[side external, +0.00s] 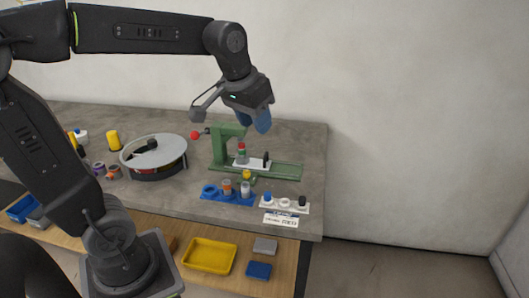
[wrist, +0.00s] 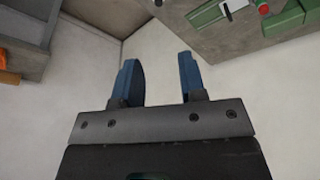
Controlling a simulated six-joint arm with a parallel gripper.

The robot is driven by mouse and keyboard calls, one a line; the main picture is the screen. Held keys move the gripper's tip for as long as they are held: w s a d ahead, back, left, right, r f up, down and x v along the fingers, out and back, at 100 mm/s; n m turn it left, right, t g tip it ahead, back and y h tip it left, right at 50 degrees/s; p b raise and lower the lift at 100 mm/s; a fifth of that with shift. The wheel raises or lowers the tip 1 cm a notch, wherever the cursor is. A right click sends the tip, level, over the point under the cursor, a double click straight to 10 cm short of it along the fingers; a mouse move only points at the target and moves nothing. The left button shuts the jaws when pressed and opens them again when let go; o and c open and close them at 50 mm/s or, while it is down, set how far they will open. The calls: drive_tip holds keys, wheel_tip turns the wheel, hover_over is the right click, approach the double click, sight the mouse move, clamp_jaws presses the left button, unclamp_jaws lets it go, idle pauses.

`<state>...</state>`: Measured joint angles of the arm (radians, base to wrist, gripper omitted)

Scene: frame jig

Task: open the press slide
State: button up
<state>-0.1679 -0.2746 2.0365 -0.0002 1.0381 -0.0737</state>
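The green press (side external: 219,150) stands on the grey table, with a red ball (side external: 195,135) on its lever at the left. Its green slide rail (side external: 285,171) runs to the right at its foot. A white slide (side external: 253,163) with a black upright knob (side external: 266,160) sits on the rail, beside the press column. My gripper (side external: 263,122) is above and slightly right of the press, apart from it. In the wrist view my gripper's blue fingers (wrist: 161,80) are apart with nothing between them. Part of the press (wrist: 285,20) shows at the upper right there.
A round grey-lidded drum (side external: 153,158) stands left of the press. A blue holder (side external: 228,194) with small pieces and a white holder (side external: 285,204) with caps are in front. A yellow tray (side external: 209,256) lies on the lower wooden shelf. The table's right end is clear.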

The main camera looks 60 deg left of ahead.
drive_tip(key=w+a+n+g, duration=0.1)
drive_tip(key=w+a+n, duration=0.1)
drive_tip(key=w+a, duration=0.4)
drive_tip(key=n+g, duration=0.3)
drive_tip(key=n, duration=0.1)
hover_over(266, 153)
wheel_tip(266, 153, down, 14)
drive_tip(key=shift+h, duration=0.3)
wheel_tip(266, 153, down, 13)
drive_tip(key=shift+s+d+f, duration=0.1)
clamp_jaws()
